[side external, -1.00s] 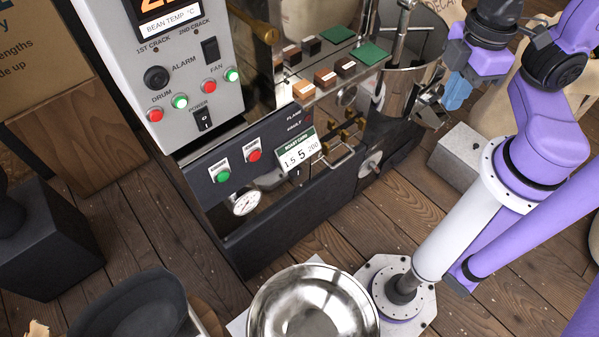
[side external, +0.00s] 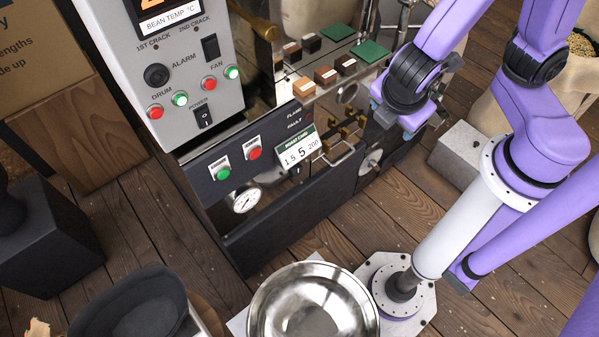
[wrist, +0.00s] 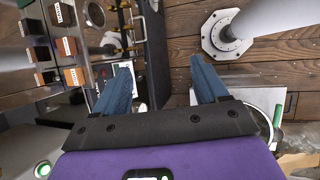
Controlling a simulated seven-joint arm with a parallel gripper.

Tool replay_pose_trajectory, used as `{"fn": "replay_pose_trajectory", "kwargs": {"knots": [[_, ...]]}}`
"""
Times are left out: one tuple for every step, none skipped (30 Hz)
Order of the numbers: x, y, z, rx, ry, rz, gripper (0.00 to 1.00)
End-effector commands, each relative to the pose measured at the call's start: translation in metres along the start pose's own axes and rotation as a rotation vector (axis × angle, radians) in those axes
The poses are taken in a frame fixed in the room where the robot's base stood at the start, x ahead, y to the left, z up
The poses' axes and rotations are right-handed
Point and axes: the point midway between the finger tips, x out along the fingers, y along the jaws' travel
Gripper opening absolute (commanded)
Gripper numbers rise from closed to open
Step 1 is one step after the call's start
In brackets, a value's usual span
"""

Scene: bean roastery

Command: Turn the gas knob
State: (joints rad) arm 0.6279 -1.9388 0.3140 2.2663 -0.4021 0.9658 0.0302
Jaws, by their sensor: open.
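A round grey dial (side external: 370,161) with a small knob sits low on the right end of the roaster's dark front in the side view. It looks like the gas knob, but I cannot read any label on it. My gripper (wrist: 160,63) is open and empty in the wrist view, its two blue fingers wide apart. In the side view my gripper is above and right of the dial, apart from it, with its fingers mostly hidden behind the wrist.
Brass valves (side external: 345,133) and a metal handle stick out beside the card. A pressure gauge (side external: 245,200) and green and red buttons are further left. A steel bowl (side external: 313,305) stands at the front. A grey metal box (side external: 460,152) stands right of the roaster. Floor between is clear.

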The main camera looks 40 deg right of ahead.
Motion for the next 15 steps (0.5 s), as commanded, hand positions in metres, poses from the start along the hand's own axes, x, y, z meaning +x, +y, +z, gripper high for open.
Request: {"fn": "replay_pose_trajectory", "kwargs": {"knots": [[0.007, 0.002, -0.011, -0.053, -0.038, 0.031, 0.73], [0.011, 0.003, -0.017, -0.081, -0.057, 0.051, 0.73], [0.017, 0.005, -0.024, -0.121, -0.083, 0.078, 0.73], [0.021, 0.006, -0.03, -0.151, -0.102, 0.098, 0.73], [0.025, 0.007, -0.036, -0.18, -0.12, 0.118, 0.73], [0.03, 0.009, -0.044, -0.22, -0.144, 0.145, 0.73], [0.035, 0.009, -0.05, -0.25, -0.161, 0.165, 0.73], [0.04, 0.01, -0.056, -0.282, -0.179, 0.186, 0.73], [0.046, 0.011, -0.064, -0.322, -0.201, 0.214, 0.73], [0.05, 0.011, -0.07, -0.353, -0.218, 0.234, 0.73], [0.055, 0.011, -0.075, -0.383, -0.234, 0.254, 0.73], [0.062, 0.011, -0.083, -0.425, -0.256, 0.282, 0.73], [0.067, 0.011, -0.089, -0.456, -0.272, 0.302, 0.73], [0.073, 0.011, -0.094, -0.488, -0.289, 0.323, 0.73], [0.08, 0.01, -0.102, -0.529, -0.308, 0.351, 0.73]]}}
